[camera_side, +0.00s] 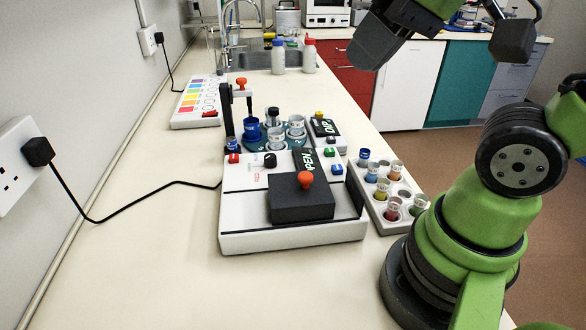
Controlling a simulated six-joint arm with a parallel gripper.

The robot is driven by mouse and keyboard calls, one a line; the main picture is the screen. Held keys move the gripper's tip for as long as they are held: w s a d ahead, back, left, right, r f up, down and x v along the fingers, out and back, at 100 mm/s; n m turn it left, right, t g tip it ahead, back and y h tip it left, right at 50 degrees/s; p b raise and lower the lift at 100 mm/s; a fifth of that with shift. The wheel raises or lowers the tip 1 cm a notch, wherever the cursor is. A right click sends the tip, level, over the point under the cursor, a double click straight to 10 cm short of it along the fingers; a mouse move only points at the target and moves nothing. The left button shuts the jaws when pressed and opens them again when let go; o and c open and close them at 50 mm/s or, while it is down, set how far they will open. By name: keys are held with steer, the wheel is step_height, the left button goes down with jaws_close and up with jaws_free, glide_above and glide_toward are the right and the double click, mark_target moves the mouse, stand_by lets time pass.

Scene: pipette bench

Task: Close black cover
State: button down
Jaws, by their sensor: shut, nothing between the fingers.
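The black cover (287,208) is a low dark block with an orange knob (306,180) on top. It sits at the front of the white device (290,241) on the bench. Behind it is a dark panel whose visible letters read "PEN" (307,161). I cannot tell from this view what lies under the cover. My gripper (368,48) is the dark end at the top, high above and well behind the device, to the right of the cover. It looks shut and empty, far from the cover.
A white rack (385,224) with several coloured vials stands right of the device. A black post (227,112) with an orange-knobbed arm rises at the device's back left. Blue and clear containers stand beside it. A cable runs left to a wall socket. The bench's front left is clear.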

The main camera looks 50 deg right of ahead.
steer(key=w+a+f+n+g+h, duration=0.1)
steer(key=w+f+n+g+h, duration=0.15)
steer(key=w+f+g, duration=0.45)
steer(key=w+f+n+g+h, duration=0.1)
steer(key=w+f+n+g, duration=0.2)
steer(key=w, duration=0.8)
steer(key=t, duration=0.1)
glide_above(296, 185)
steer(key=w, duration=0.3)
steer(key=shift+n+y, duration=0.25)
steer(key=shift+n, duration=0.2)
steer(key=f, duration=0.9)
steer(key=shift+s+a+f, duration=0.2)
steer(key=shift+a+f, duration=0.1)
steer(key=shift+a, duration=0.1)
steer(key=shift+s+d+f, duration=0.15)
steer(key=shift+s+d, duration=0.05)
steer(key=shift+s, duration=0.4)
